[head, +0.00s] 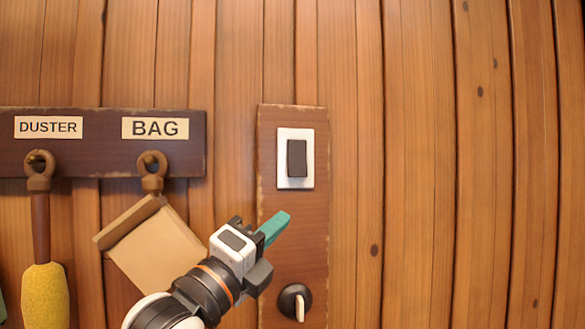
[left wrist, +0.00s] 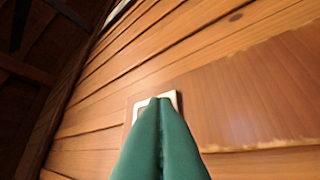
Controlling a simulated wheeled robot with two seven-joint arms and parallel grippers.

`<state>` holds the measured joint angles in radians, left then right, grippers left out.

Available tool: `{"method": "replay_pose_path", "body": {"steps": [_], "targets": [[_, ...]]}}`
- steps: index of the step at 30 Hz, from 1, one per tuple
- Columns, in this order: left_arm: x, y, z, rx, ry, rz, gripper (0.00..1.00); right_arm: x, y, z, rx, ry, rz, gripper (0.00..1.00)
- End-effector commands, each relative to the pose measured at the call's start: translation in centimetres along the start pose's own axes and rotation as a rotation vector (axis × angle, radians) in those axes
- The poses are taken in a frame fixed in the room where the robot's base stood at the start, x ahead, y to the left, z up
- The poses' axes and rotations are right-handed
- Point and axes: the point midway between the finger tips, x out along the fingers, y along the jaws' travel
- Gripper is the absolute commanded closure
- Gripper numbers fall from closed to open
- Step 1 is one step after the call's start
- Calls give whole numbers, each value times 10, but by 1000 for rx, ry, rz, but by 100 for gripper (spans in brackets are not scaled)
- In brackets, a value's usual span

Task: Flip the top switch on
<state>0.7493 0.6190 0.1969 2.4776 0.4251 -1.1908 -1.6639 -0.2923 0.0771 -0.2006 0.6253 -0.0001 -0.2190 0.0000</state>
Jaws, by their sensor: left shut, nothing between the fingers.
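The top switch (head: 297,158) is a dark rocker on a white plate (head: 282,160), fixed high on a dark upright wooden board (head: 268,135). I cannot tell which way the rocker is tipped. My left gripper (head: 284,217) has green fingers, shut and empty, a little below the switch plate in the head view. In the left wrist view the shut fingertips (left wrist: 160,101) overlap the white switch plate (left wrist: 173,97) and hide the rocker. I cannot tell whether they touch it. My right gripper is out of view.
A dark round knob with a pale lever (head: 295,301) is lower on the board. To the left, a rail (head: 100,158) labelled DUSTER and BAG holds a yellow duster (head: 45,295) and a tan bag (head: 158,250). The plank wall on the right is bare.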

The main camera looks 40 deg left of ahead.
Motion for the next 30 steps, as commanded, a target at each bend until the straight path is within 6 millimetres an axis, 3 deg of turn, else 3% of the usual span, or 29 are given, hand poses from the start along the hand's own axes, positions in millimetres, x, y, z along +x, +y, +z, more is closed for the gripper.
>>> {"method": "replay_pose_path", "body": {"steps": [2, 9, 12, 18, 30], "targets": [[19, 5, -2, -7, -2, -4, 100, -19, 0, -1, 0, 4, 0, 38], [68, 3, -1, -5, -1, -1, 100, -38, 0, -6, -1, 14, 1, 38], [78, 3, -15, -2, 1, -1, 100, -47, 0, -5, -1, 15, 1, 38], [88, 1, -26, 0, -1, 0, 100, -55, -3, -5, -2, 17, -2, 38], [89, 0, -28, 2, -1, 2, 100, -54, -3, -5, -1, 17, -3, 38]]}}
